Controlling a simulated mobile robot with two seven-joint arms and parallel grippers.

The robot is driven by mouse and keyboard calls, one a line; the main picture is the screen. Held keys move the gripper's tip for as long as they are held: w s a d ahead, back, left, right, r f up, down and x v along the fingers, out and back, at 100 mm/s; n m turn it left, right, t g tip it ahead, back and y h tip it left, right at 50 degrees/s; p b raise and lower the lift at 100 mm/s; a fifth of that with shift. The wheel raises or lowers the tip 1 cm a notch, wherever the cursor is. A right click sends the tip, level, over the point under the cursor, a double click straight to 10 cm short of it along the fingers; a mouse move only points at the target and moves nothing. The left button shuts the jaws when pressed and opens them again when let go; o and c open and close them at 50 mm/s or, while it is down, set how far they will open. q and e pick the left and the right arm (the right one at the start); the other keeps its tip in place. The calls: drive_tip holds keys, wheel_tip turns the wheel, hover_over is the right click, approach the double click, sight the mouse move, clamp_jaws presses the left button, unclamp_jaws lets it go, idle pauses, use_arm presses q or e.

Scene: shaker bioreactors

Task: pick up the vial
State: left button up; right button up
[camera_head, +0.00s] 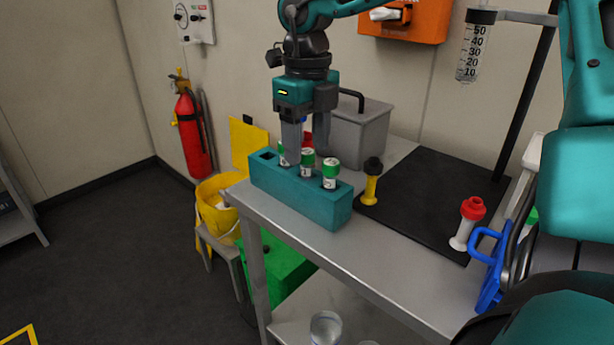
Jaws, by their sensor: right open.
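A teal rack (322,209) stands at the left end of the metal table. Several vials with green caps sit upright in its holes: one at the right (330,172), one in the middle (307,162), and one at the left (284,158), partly hidden by a finger. The rack's leftmost hole is empty. My right gripper (305,158) points straight down over the rack, open, with its fingers at the left and middle vials. I cannot tell whether a finger touches a vial. My left gripper is not in view.
A grey box (362,132) with a black handle stands behind the rack. A yellow piece with a black top (371,180) and a red-capped piece (467,222) stand on the black mat (425,190). The table's front strip (385,262) is clear.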

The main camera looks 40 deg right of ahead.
sight(306, 151)
drive_tip(key=shift+a+f, duration=0.1)
drive_tip(key=shift+f, duration=1.45)
drive_tip(key=shift+c, duration=0.2)
clamp_jaws()
